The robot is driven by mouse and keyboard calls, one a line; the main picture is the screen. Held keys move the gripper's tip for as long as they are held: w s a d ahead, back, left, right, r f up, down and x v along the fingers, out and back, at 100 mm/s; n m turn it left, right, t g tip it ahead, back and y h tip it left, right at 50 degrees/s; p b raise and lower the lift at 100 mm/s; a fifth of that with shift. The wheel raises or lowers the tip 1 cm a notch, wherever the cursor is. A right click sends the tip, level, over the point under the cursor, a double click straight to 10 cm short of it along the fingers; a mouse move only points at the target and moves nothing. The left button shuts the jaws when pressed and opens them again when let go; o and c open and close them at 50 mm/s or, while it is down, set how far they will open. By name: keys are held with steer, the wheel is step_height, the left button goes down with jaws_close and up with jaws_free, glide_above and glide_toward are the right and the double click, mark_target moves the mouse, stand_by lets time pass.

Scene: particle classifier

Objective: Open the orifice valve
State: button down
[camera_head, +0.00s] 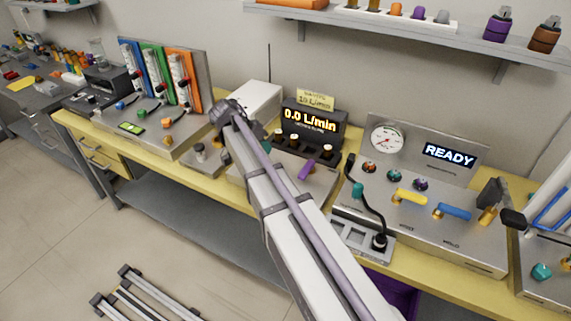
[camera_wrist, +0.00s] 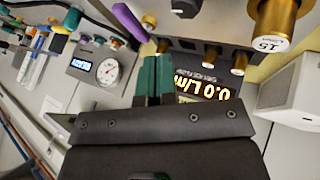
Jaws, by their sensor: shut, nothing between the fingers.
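No label I can read names the orifice valve. A purple lever (camera_head: 306,170) lies on the metal panel in front of the flow display (camera_head: 309,122), which reads 0.0 L/min. The purple lever also shows at the top of the wrist view (camera_wrist: 126,26), left of and beyond my fingertips. My gripper (camera_wrist: 153,62) is shut and empty, its dark green fingers together in front of the flow display. A brass cylinder marked 15 (camera_wrist: 275,25) stands at the top right of the wrist view.
Right of my arm is a panel with a round gauge (camera_head: 388,139), a READY screen (camera_head: 450,155), a yellow handle (camera_head: 410,196) and a blue handle (camera_head: 452,211). A white box (camera_head: 256,101) stands behind my arm. A shelf (camera_head: 400,25) overhangs the bench.

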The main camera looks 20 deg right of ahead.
mark_target(306, 171)
steer(key=b+x, duration=0.4)
steer(key=x, duration=0.1)
steer(key=b+x, duration=0.4)
steer(key=x, duration=0.1)
steer(key=shift+w+a+f, duration=0.1)
steer(key=shift+a+f, duration=0.05)
steer(key=shift+f, duration=0.25)
steer(key=s+d, duration=0.1)
steer(key=s+d+r, duration=0.1)
steer(key=s, duration=0.1)
steer(key=shift+s+d, duration=0.1)
steer(key=shift+d, duration=0.15)
